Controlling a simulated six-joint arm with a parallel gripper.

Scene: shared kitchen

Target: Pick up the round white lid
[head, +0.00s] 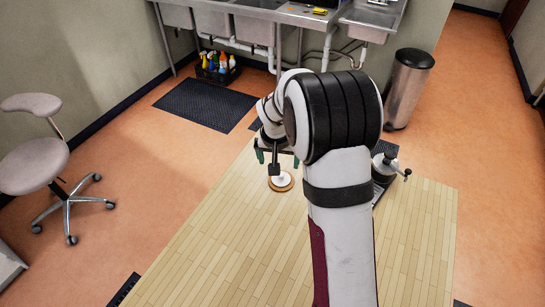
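The round white lid (283,183) lies flat on a round, wood-coloured base (290,187) on the light wooden table. Only part of the lid shows, since a dark upright part at the end of my arm covers its upper side. My gripper (277,160) is above and slightly behind the lid in the head view. Green pieces show on either side of it. My arm hides much of the hand, and the fingertips are too small to read. I cannot tell whether the gripper touches the lid.
A metal device with a dark handle (385,164) stands at the table's right, partly behind my arm. The wooden table (215,245) is clear at front left. A stool (38,160), bin (408,88), sinks (255,28) and a bottle caddy (217,72) stand beyond.

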